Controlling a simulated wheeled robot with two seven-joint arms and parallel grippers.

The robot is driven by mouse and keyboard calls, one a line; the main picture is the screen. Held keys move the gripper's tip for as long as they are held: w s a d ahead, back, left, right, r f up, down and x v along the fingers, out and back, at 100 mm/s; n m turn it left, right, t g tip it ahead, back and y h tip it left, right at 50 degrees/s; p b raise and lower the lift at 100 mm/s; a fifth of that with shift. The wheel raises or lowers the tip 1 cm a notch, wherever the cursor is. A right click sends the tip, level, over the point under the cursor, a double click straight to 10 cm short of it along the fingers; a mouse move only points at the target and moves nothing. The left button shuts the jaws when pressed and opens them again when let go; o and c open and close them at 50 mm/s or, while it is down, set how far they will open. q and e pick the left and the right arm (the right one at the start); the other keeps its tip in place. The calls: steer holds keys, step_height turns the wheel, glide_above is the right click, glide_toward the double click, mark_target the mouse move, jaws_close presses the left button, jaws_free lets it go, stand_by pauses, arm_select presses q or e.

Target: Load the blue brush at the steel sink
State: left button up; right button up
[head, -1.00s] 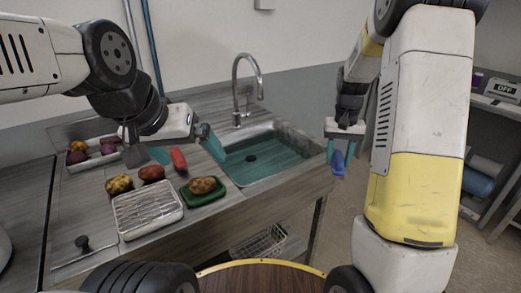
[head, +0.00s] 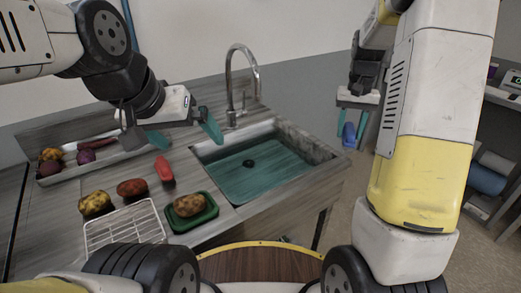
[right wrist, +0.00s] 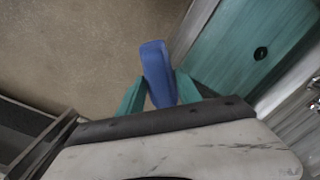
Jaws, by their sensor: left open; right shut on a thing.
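The steel sink (head: 222,178) is set in the grey counter, with a teal-looking basin and a dark drain; part of it shows in the right wrist view (right wrist: 235,60). My right gripper (head: 352,132) is shut on the blue brush (head: 348,136), right of the sink and past the counter's edge. In the right wrist view the blue brush (right wrist: 158,72) stands up between the teal fingers, with floor behind it. My left gripper (head: 184,130) is open and empty above the counter, left of the sink.
A potato lies on a green tray (head: 210,212) in front of the sink. A red item (head: 164,170), loose potatoes (head: 95,203) and a white wire rack (head: 125,228) are on the left counter. A tray of vegetables (head: 118,156) stands behind them. A faucet (head: 231,75) rises behind the sink.

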stand_by(0.6)
steer(key=shift+t+y, duration=0.3)
steer(key=shift+t, duration=0.4)
steer(key=w+a, duration=0.1)
steer(key=a, duration=0.3)
steer(key=w+a+f, duration=0.1)
steer(key=w+a, duration=0.1)
steer(key=a, duration=0.2)
steer(key=w+a, duration=0.2)
steer(key=a, duration=0.2)
steer(key=shift+w+a+f, duration=0.1)
steer(key=shift+w+f, duration=0.15)
steer(key=shift+f, duration=0.05)
steer(key=w+a+f+t+y, duration=0.1)
steer(key=w+a, duration=0.2)
steer(key=a, duration=1.1)
steer(key=shift+s+d+f+x, duration=0.2)
steer(key=shift+s+x, duration=0.25)
steer(key=shift+x, duration=1.65)
steer(key=shift+s+d+f+x, duration=0.1)
steer(key=shift+s+d+x, duration=0.25)
steer(key=shift+x, duration=1.75)
steer(key=shift+s+d+f+x, duration=0.15)
steer(key=shift+s+x, duration=0.35)
steer(key=shift+x, duration=1.6)
steer(key=shift+r, duration=0.15)
steer(key=shift+r, duration=5.45)
steer(key=shift+r, duration=0.1)
